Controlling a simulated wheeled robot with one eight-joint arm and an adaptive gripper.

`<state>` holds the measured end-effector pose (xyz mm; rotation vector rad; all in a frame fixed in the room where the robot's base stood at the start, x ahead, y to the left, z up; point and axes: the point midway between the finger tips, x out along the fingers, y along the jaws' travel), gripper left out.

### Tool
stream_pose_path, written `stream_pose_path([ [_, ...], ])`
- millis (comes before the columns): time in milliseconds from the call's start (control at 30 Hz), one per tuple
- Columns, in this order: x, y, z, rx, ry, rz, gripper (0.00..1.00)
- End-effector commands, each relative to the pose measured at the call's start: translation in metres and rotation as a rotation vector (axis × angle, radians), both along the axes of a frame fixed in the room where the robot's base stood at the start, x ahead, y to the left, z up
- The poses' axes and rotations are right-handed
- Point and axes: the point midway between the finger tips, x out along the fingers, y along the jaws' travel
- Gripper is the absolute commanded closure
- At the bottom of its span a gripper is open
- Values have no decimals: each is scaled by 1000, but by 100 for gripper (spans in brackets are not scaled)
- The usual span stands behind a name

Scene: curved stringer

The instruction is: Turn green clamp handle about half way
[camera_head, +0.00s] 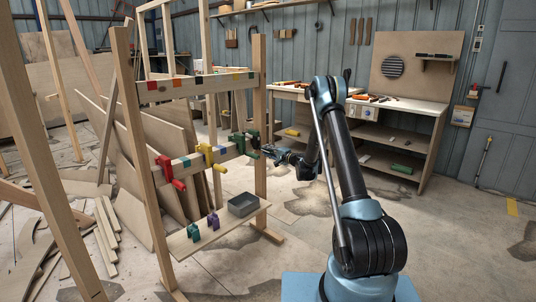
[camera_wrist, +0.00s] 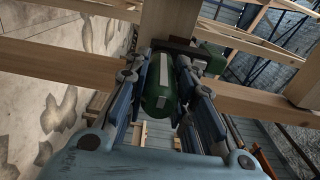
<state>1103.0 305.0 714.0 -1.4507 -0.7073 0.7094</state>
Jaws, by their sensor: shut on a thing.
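The green clamp (camera_head: 239,142) sits on the right end of the middle rail of the wooden frame in the head view. In the wrist view its green handle (camera_wrist: 157,88) lies between the two fingers of my gripper (camera_wrist: 165,95), which is shut on it. Part of the clamp body (camera_wrist: 208,60) shows behind the right finger.
A yellow clamp (camera_head: 208,154) and a red clamp (camera_head: 168,170) hang on the same rail (camera_head: 190,161) to the left. The lower shelf (camera_head: 217,235) holds a grey bin (camera_head: 243,204), a teal clamp (camera_head: 194,231) and a purple clamp (camera_head: 213,219). A workbench (camera_head: 405,105) stands behind.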

Motion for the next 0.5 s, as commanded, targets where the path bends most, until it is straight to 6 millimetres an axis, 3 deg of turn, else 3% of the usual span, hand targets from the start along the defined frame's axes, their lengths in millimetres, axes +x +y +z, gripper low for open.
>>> stream_pose_path([
  [167,0,-1,0,-1,0,-1,100],
  [200,0,-1,0,-1,0,-1,75],
  [300,0,-1,0,-1,0,-1,56],
  [500,0,0,0,-1,-1,0,56],
])
